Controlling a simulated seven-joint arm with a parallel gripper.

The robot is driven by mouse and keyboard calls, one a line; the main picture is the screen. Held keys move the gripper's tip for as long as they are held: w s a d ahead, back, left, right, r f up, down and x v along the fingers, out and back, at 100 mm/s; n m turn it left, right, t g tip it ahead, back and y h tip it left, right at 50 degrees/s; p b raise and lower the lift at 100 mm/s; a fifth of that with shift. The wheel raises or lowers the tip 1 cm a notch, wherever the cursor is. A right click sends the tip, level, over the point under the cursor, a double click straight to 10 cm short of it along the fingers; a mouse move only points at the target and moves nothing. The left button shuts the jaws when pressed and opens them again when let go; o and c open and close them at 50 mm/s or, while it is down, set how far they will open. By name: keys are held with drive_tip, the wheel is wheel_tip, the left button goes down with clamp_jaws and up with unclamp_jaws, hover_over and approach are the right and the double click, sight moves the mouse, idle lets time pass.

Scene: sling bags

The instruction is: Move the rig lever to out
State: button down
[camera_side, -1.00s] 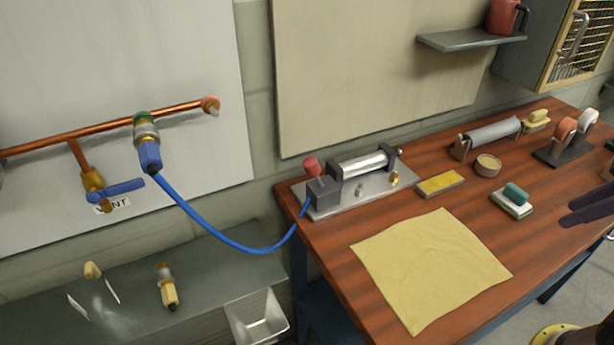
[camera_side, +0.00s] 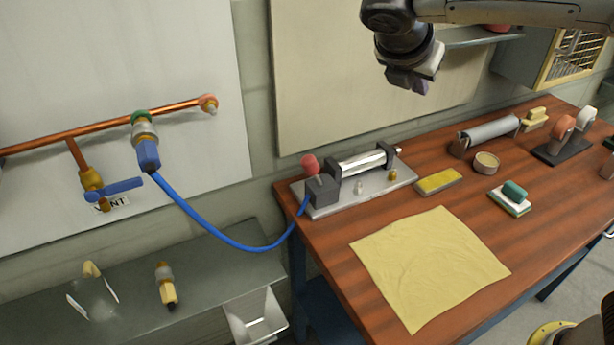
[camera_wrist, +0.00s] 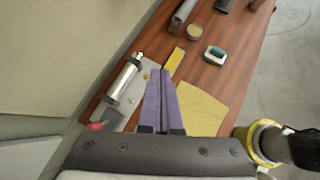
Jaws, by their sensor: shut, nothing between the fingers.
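The rig (camera_side: 362,178) is a grey plate with a silver cylinder, near the left end of the wooden table. Its lever has a red knob (camera_side: 310,164) and stands up from a dark grey block (camera_side: 322,190) at the rig's left end. The red knob also shows at the lower left of the wrist view (camera_wrist: 97,126). My gripper (camera_side: 408,84) is high above the table, up and right of the rig, touching nothing. In the wrist view its purple fingers (camera_wrist: 160,80) are together and empty.
A blue hose (camera_side: 225,238) runs from the copper pipe (camera_side: 110,122) on the wall to the rig's block. A yellow cloth (camera_side: 430,268) lies in front of the rig. A yellow pad (camera_side: 438,181), a round tin (camera_side: 486,162) and a green-handled brush (camera_side: 514,194) lie to the right.

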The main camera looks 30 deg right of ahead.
drive_tip(key=a+f+n+t, duration=0.1)
drive_tip(key=a+f+n, duration=0.1)
drive_tip(key=a+f, duration=0.3)
drive_tip(key=a+f+n+t, duration=0.1)
drive_tip(key=a+f+n, duration=0.2)
drive_tip(key=a, duration=0.8)
drive_tip(key=s+a+f+n+t, duration=0.1)
drive_tip(key=a+f+n, duration=0.1)
drive_tip(key=a+f, duration=0.5)
drive_tip(key=shift+a+h, duration=0.4)
drive_tip(key=shift+a, duration=0.7)
drive_tip(key=shift+s, duration=0.1)
approach(312, 173)
drive_tip(key=shift+f+x, duration=0.25)
drive_tip(key=shift+x, duration=2.8)
drive_tip(key=shift+r, duration=0.1)
drive_tip(key=shift+d+r+y, duration=0.1)
drive_tip(key=shift+d+y, duration=0.05)
drive_tip(key=shift+y, duration=0.15)
